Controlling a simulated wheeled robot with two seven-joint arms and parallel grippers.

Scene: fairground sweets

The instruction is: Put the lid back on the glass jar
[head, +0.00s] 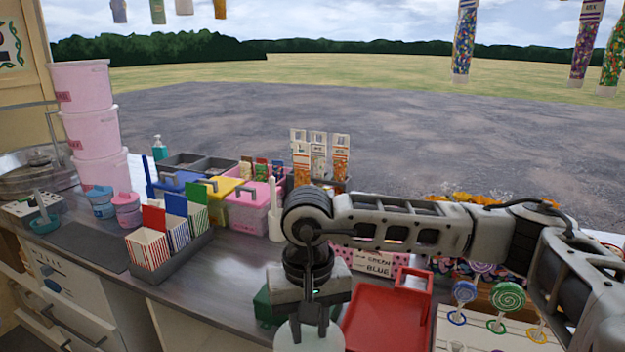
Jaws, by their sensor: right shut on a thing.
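My right arm comes in from the right, and its gripper (310,318) points down near the bottom middle of the head view. It is shut on what looks like the lid (308,340), a pale round thing cut off by the lower edge of the picture. The fingertips are partly hidden by the gripper's own body. I cannot make out the glass jar; whether it is beneath the lid is hidden. My left gripper is not in view.
A red tray (385,322) lies right of the gripper, with a green thing (264,308) to its left. Striped boxes in a grey holder (180,258), a pink bin (248,212) and lollipops (508,297) stand around. The counter front (215,285) is clear.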

